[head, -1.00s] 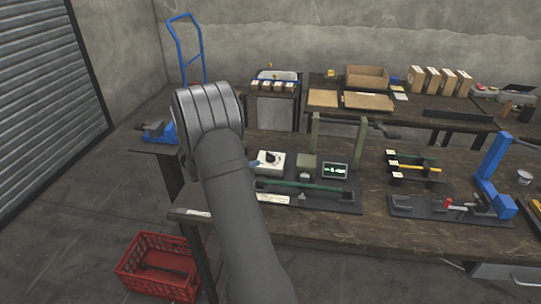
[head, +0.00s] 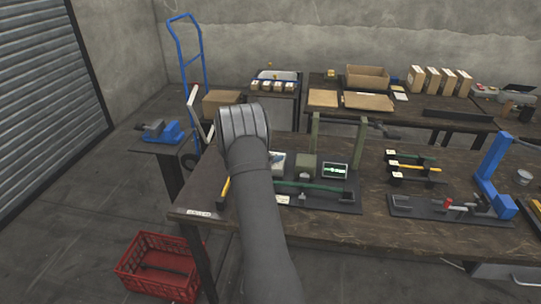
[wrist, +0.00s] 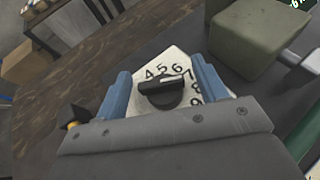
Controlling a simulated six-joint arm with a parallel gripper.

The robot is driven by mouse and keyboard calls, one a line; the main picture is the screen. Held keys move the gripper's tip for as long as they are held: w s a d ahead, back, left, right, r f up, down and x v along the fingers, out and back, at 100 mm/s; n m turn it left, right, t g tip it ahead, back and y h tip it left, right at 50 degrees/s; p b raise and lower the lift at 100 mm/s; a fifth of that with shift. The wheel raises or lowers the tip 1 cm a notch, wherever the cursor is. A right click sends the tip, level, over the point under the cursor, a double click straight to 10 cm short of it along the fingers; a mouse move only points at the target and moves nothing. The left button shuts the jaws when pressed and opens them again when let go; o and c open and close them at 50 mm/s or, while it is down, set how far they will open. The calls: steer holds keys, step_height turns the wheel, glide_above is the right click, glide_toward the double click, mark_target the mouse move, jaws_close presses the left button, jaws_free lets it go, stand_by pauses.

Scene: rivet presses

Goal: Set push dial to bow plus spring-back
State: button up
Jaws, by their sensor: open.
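The push dial is a black knob (wrist: 165,91) on a white box with printed numbers; 4 to 9 can be made out in the wrist view. The white dial box (head: 277,163) is partly behind my arm in the head view. My gripper (wrist: 162,74) is open, with its blue fingers on either side of the knob; contact cannot be told. My arm hides the gripper in the head view. A small display (head: 335,171) shows green characters too small to read. A green bar (head: 312,187) lies along the press fixture.
A green block (wrist: 248,35) stands right of the dial box in the wrist view. Two green posts (head: 315,140) rise behind it. A yellow-handled tool (head: 224,189) is left of my arm. Parts on stands (head: 415,168) and a blue press (head: 492,165) are to the right.

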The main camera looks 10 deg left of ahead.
steer(key=shift+c, duration=0.4)
steer(key=c, duration=0.9)
steer(key=m+g+h, duration=0.2)
steer(key=m+h, duration=0.1)
steer(key=shift+g, duration=0.3)
steer(key=shift+m+g+h, duration=0.8)
steer(key=shift+m+g, duration=0.3)
steer(key=shift+m, duration=0.3)
